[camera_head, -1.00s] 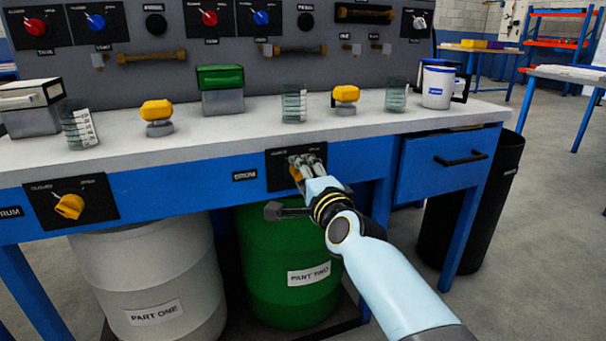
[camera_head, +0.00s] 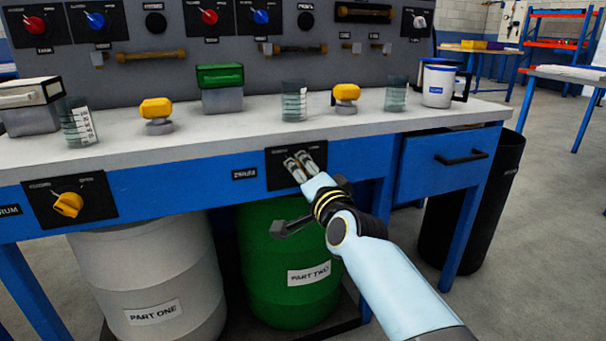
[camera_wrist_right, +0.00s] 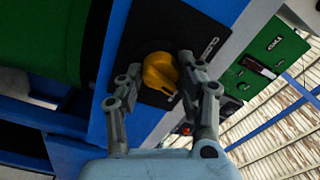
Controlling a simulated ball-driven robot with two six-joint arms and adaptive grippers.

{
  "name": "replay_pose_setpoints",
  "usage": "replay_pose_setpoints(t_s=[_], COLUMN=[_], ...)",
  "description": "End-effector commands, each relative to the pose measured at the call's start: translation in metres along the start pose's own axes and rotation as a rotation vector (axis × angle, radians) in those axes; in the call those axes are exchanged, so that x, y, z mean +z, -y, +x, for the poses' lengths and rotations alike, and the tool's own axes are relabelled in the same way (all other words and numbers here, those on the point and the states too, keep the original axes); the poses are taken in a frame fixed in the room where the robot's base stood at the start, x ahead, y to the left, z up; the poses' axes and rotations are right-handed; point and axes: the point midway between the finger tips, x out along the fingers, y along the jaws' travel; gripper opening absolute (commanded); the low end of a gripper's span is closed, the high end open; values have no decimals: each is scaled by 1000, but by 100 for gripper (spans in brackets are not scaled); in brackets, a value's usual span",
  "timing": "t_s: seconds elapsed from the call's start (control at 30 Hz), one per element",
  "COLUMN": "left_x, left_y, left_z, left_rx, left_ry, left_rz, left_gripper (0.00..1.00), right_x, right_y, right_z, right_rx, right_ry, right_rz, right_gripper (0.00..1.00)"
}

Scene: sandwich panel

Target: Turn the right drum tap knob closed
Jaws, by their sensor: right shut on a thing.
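The right drum tap knob (camera_wrist_right: 160,72) is yellow and sits on a black plate (camera_head: 277,178) on the blue bench front, above the green drum (camera_head: 262,240). My right gripper (camera_head: 298,164) reaches the plate from the lower right and hides the knob in the head view. In the right wrist view, the two fingers of the right gripper (camera_wrist_right: 163,68) lie on either side of the knob, shut on it. The plate's lettering is partly covered, and the knob's exact angle is hard to tell. My left gripper is not in view.
Another yellow tap knob (camera_head: 68,204) is on a plate at the left, above a white drum (camera_head: 150,265). Beakers, yellow-topped items and a white mug (camera_head: 437,86) stand on the benchtop (camera_head: 225,133). A drawer (camera_head: 445,165) and a black bin (camera_head: 490,190) are at the right.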

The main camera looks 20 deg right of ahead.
Motion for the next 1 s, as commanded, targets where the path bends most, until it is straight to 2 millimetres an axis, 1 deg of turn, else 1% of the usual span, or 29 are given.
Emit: replay_pose_setpoints(t_s=[0.17, 0.27, 0.7, 1.0], left_x=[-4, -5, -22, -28], left_y=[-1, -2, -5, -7], left_z=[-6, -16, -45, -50], left_rx=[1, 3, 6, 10], left_ry=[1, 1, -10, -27], left_rz=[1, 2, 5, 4], left_gripper=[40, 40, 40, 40], right_x=[2, 1, 2, 2], right_y=[-2, -2, -3, -2], right_z=[0, 0, 0, 0], right_rx=[3, 2, 2, 2], right_ry=[2, 2, 3, 4], right_rz=[-166, -261, -678, -920], right_gripper=[4, 4, 4, 4])
